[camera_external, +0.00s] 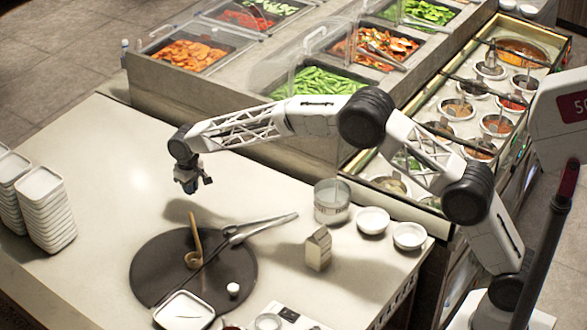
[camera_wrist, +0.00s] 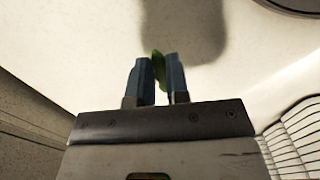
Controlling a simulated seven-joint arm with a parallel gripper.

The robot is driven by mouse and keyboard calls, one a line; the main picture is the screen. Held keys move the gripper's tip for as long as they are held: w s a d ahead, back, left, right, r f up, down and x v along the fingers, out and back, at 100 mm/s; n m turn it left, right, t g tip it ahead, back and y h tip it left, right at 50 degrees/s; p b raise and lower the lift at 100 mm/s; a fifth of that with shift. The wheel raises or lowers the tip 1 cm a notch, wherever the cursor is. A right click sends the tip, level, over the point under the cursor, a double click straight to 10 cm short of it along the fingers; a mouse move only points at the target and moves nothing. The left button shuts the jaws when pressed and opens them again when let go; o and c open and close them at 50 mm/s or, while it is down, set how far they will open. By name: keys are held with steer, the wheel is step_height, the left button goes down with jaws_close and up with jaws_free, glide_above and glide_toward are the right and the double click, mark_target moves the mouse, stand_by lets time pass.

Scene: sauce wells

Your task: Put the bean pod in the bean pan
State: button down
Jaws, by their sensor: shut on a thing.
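My gripper (camera_wrist: 158,80) has its two blue fingers closed on a green bean pod (camera_wrist: 158,64) in the wrist view. The pod's tip sticks out past the fingers, and its lower part is hidden between them. The pod is too small to make out there. The bean pan (camera_external: 310,84), a tray full of green beans, sits in the food bar at the back, to the right of my gripper, partly behind my arm and under a clear cover.
The dark round mat (camera_external: 150,262) holds a ladle (camera_external: 194,235), tongs and a white dish. Stacked white dishes (camera_external: 40,205) stand at left. A metal pot (camera_external: 332,200), small bowls and a carton (camera_external: 318,248) stand at right. Carrot (camera_external: 190,54) and mixed vegetable (camera_external: 375,46) pans flank the beans.

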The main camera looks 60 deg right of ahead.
step_height(320, 180, up, 3)
glide_above(160, 250)
steer(key=shift+w+r, duration=0.1)
steer(key=shift+r, duration=0.05)
steer(key=shift+f, duration=3.15)
steer(key=shift+f, duration=1.9)
steer(key=shift+f, duration=0.15)
steer(key=c, duration=1.1)
jaws_free()
